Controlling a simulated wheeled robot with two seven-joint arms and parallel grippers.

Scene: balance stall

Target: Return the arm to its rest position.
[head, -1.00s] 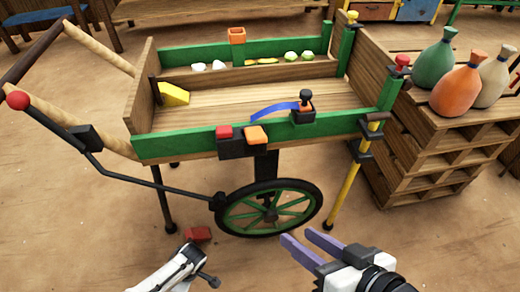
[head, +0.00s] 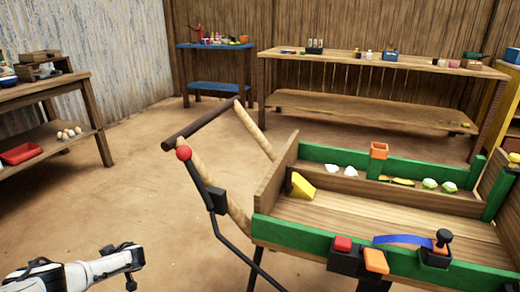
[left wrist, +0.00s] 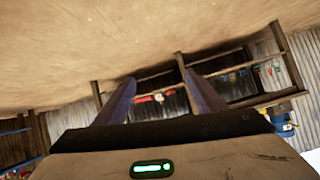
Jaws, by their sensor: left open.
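My left arm (head: 80,270) comes in at the lower left of the head view, over bare floor to the left of the cart. Its fingers cannot be made out there. In the left wrist view my left gripper (left wrist: 158,82) is open, its two purple fingers apart with nothing between them. That view faces the floor and a shelf unit, seen tilted. My right gripper is not in view.
A wooden cart with a green front board (head: 300,237) stands at the lower right, its handle bar (head: 200,124) reaching left. A shelf table (head: 50,90) stands at left; a blue table (head: 214,86) and a long bench (head: 380,62) stand behind. The floor (head: 140,190) between is clear.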

